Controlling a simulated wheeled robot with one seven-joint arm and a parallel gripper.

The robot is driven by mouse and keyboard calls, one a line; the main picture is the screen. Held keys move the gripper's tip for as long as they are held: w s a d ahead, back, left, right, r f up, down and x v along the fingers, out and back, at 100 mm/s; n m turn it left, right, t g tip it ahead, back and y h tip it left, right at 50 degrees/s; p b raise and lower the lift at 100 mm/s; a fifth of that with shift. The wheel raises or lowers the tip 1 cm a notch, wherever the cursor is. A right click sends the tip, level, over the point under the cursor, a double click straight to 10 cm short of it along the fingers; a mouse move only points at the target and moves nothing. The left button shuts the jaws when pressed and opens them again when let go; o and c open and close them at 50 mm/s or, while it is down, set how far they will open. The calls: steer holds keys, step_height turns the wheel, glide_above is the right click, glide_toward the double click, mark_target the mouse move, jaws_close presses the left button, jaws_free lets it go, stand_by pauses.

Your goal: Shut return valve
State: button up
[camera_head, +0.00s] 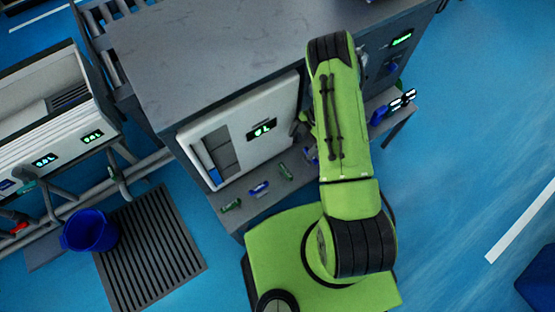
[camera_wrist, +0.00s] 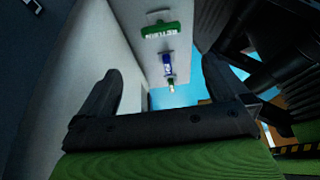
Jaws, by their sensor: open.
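In the wrist view, a green handle (camera_wrist: 160,31) with white lettering that seems to read RETURN, seen upside down, is on a pale surface beyond my fingers. A small blue handle (camera_wrist: 167,65) is below it in the picture. My gripper (camera_wrist: 161,68) is open and empty, its two dark fingers wide apart, with both handles in the gap but farther off. In the head view, green handles (camera_head: 286,172) and blue handles (camera_head: 259,188) line the ledge below the white tank front. I cannot tell which one is the return valve there. My green arm hides my gripper.
The white tank front (camera_head: 205,133) with a lit display is set in a grey bench (camera_head: 200,55). Another display panel and handles are on the bench's right part. Blue floor is clear to the right.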

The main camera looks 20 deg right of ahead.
mark_target(286, 170)
steer(key=b+x, duration=0.5)
steer(key=x, duration=1)
steer(key=shift+s+f, duration=0.1)
steer(key=shift+f, duration=0.1)
steer(key=c, duration=0.8)
